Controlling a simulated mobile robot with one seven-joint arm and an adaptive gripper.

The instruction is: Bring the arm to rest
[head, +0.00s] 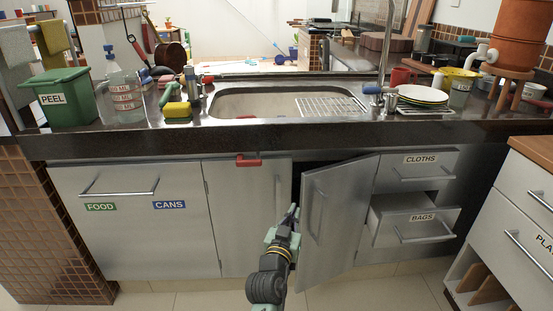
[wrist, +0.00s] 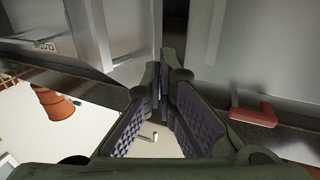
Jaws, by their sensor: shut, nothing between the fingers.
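My gripper (head: 293,210) is at the front of the sink cabinet, at the end of my dark arm reaching in from the bottom of the head view. It appears beside the left edge of the ajar grey cabinet door (head: 340,205); I cannot tell whether they touch. In the wrist view the two green, dark-padded fingers of my gripper (wrist: 164,62) converge at their tips with nothing between them. A dark gap shows beyond the tips there.
The bags drawer (head: 412,218) is pulled out, below the cloths drawer (head: 420,170). A red hook-like handle (head: 248,161) is at the counter edge; a red handle also shows in the wrist view (wrist: 253,117). A white-fronted cabinet (head: 510,215) stands at right. The floor shows in front.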

